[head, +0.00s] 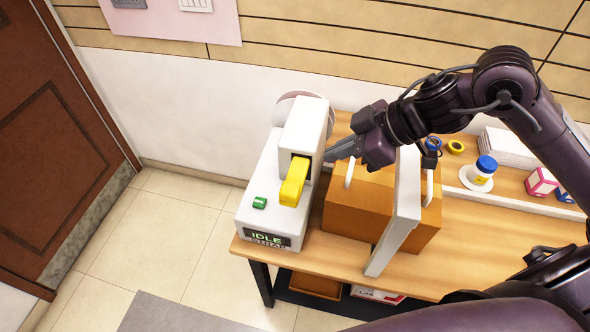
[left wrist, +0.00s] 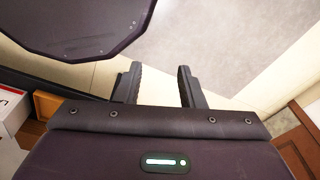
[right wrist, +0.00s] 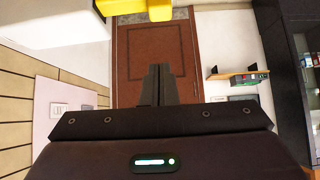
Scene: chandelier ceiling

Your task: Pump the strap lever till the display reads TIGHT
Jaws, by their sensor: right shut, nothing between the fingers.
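The white strapping machine (head: 262,205) stands at the left end of the wooden table. Its yellow lever (head: 294,182) sticks out of the upright housing and slopes down toward the front. The lever also shows at the top of the right wrist view (right wrist: 135,7). The display (head: 268,239) on the machine's front reads IDLE. A green button (head: 259,202) sits on its top. My right gripper (head: 332,152) is shut and empty, just right of the housing and apart from the lever. My left gripper (left wrist: 159,82) shows only in the left wrist view, open and empty, above the floor.
A white jar with a blue lid (head: 482,172), tape rolls (head: 455,146) and a pink box (head: 541,181) stand farther right. A brown door (head: 55,140) is at left.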

